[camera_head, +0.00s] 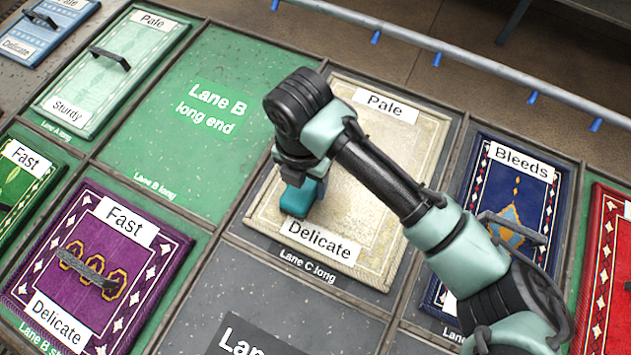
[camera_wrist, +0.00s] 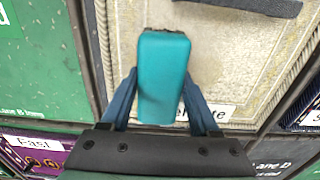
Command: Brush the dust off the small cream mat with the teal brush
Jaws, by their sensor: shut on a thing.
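The small cream mat (camera_head: 400,150) lies in the Lane C long bay, with a "Pale" label at its far end and a "Delicate" label at its near end. Its surface looks speckled. My gripper (camera_head: 298,185) is over the mat's left side, pointing down. It is shut on the teal brush (camera_head: 299,200), which also shows between the two fingers in the wrist view (camera_wrist: 162,80). The brush is low over the mat near the "Delicate" label; I cannot tell whether its bristles touch. My arm hides the mat's middle right. A dark handle (camera_wrist: 245,5) shows on the mat in the wrist view.
A purple mat (camera_head: 95,265) lies at near left, a pale green mat (camera_head: 110,75) at far left. A dark blue mat (camera_head: 510,210) and a red mat (camera_head: 605,270) lie to the right. Lane B's long end (camera_head: 215,110) is bare. A rail (camera_head: 450,50) runs behind.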

